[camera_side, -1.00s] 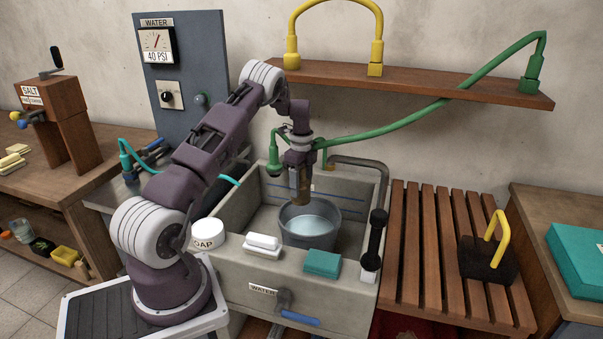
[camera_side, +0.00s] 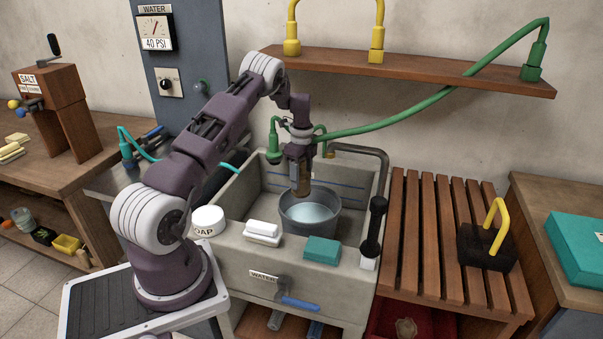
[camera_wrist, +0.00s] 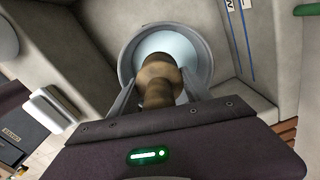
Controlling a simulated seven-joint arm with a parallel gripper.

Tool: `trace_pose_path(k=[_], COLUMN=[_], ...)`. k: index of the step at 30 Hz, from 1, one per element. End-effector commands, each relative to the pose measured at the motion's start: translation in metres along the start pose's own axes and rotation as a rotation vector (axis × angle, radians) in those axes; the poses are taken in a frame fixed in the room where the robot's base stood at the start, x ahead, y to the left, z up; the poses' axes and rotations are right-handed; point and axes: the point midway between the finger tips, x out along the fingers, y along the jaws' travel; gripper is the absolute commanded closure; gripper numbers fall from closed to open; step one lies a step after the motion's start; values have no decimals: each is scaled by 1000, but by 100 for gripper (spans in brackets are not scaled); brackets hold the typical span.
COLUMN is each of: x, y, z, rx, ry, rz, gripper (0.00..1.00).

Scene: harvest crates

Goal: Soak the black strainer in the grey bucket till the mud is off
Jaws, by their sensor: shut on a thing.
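The grey bucket (camera_side: 310,221) stands in the stone sink and holds pale, clear-looking water; it also shows in the wrist view (camera_wrist: 127,62). My gripper (camera_side: 301,180) points down over the bucket, shut on a brown, mud-coloured thing, which I take to be the strainer (camera_side: 302,190). In the wrist view, the strainer (camera_wrist: 158,75) sits between the fingers, with a wider rounded end toward the water. No black shows on it. Its lower end overlaps the bucket's far rim in the side view; I cannot tell whether it touches the water.
The sink (camera_side: 240,248) has a white soap tub (camera_side: 208,221), white bars (camera_side: 263,232), a teal block (camera_side: 322,250) and a black-handled brush (camera_side: 374,225) on its front rim. A green hose (camera_side: 400,124) runs behind my gripper. A black block with yellow handle (camera_side: 487,247) sits on the slatted bench.

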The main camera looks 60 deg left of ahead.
Motion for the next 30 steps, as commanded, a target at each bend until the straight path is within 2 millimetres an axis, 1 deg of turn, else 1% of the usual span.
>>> trace_pose_path(k=[30], x=[66], y=[0], z=[0], rx=[-1], ry=[1], rz=[0], gripper=[95])
